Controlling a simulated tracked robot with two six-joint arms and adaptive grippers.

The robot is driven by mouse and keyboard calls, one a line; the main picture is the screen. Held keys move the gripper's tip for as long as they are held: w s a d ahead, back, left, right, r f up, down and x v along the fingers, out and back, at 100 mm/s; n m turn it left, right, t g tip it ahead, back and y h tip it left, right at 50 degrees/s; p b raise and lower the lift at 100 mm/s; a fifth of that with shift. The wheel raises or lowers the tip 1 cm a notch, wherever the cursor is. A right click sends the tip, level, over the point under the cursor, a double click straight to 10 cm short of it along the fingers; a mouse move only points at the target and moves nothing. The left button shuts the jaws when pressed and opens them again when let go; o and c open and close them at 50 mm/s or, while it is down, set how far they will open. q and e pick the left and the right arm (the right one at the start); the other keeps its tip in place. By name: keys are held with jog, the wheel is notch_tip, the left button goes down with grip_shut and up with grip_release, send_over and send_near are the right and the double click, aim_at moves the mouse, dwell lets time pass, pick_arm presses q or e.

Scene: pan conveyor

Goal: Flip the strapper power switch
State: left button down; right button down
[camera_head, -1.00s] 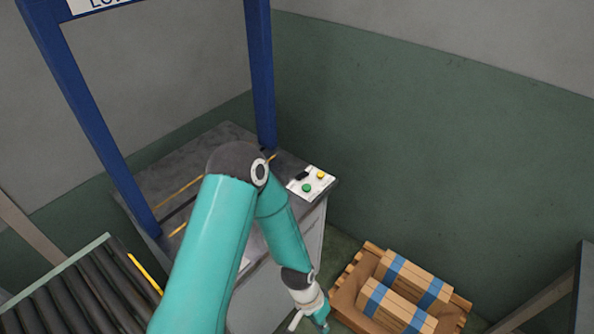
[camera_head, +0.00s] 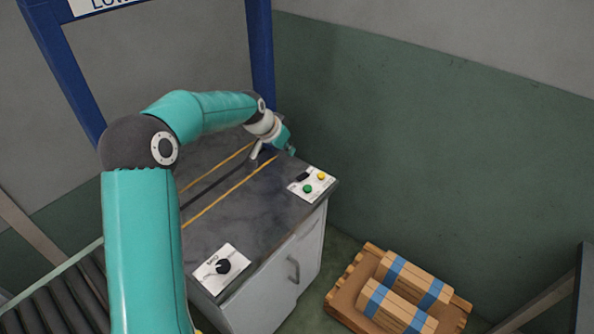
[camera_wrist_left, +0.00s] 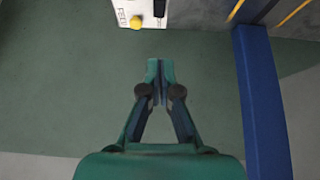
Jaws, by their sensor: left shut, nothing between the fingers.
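The strapper is a grey cabinet with a dark top (camera_head: 240,205) and a blue arch (camera_head: 262,75). A white panel (camera_head: 320,178) at the top's right corner carries a small black switch (camera_head: 303,177), a green button (camera_head: 307,189) and a yellow button (camera_head: 321,176). Which way the switch is set is too small to tell. My left gripper (camera_head: 291,151) is shut and empty, above and behind the panel, apart from it. In the wrist view its closed fingertips (camera_wrist_left: 160,68) are below the yellow button (camera_wrist_left: 137,22) and part of the black switch (camera_wrist_left: 160,8). My right gripper is not in view.
A second white panel with a black knob (camera_head: 223,266) sits at the near corner of the top. A pallet (camera_head: 345,292) with strapped boxes (camera_head: 405,290) stands on the floor at right. A roller conveyor (camera_head: 75,300) is at lower left. My left arm crosses over the top.

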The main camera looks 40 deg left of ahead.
pick_arm(q)
jog(key=shift+f, duration=0.1)
jog(key=p, duration=0.2)
send_over(302, 176)
jog(key=s, duration=0.1)
notch_tip(302, 176, down, 8)
jog(key=shift+s+r, duration=0.1)
jog(key=f, duration=0.2)
jog(key=f+p, duration=0.1)
jog(key=shift+s+a+f, duration=0.1)
jog(key=shift+s+f, duration=0.1)
jog(key=shift+s, duration=0.05)
jog(key=shift+f, duration=0.5)
jog(key=shift+s, duration=0.1)
